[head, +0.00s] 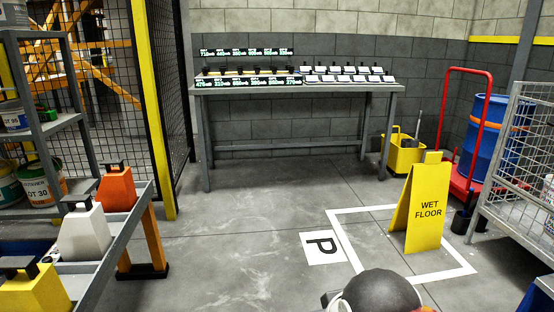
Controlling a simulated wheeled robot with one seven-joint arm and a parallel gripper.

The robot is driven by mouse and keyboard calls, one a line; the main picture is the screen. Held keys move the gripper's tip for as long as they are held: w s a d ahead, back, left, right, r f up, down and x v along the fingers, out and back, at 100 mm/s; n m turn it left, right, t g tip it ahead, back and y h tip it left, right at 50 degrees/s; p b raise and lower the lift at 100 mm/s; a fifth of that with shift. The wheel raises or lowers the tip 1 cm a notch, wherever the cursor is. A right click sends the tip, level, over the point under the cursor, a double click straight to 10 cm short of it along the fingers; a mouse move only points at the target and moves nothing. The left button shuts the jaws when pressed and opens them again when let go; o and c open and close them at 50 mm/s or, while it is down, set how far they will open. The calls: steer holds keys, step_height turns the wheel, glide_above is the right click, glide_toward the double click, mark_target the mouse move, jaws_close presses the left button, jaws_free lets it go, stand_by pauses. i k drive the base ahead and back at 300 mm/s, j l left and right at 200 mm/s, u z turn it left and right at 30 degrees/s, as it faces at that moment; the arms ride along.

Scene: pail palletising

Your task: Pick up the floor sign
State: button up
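The floor sign (423,211) is a yellow folding board with black "WET FLOOR" lettering. It stands upright on the grey floor at the right in the head view, inside a white painted outline (349,213). A rounded dark grey and white part, probably of my own arm, shows at the bottom edge, in front of the outline and apart from the sign. My gripper's fingers cannot be made out.
A yellow mop bucket (402,153) and a red trolley (463,181) with a blue drum (497,130) stand behind the sign. A wire cage (520,165) is at right. A bench (300,88) stands at the back wall. Open floor lies left of the sign.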

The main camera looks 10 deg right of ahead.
mark_target(420, 210)
steer(key=i+l+z, duration=0.1)
steer(key=i+z, duration=0.25)
steer(key=i, duration=0.25)
steer(key=i+z, duration=0.4)
steer(key=i, duration=0.25)
steer(key=i+j+z, duration=0.35)
steer(key=i, duration=0.25)
steer(key=i+l+z, duration=0.1)
steer(key=i+l, duration=0.45)
steer(key=i+l+z, duration=0.1)
steer(key=i+l, duration=0.4)
steer(key=i, duration=0.3)
steer(key=i+l, duration=0.2)
steer(key=l, duration=0.15)
steer(key=z, duration=0.05)
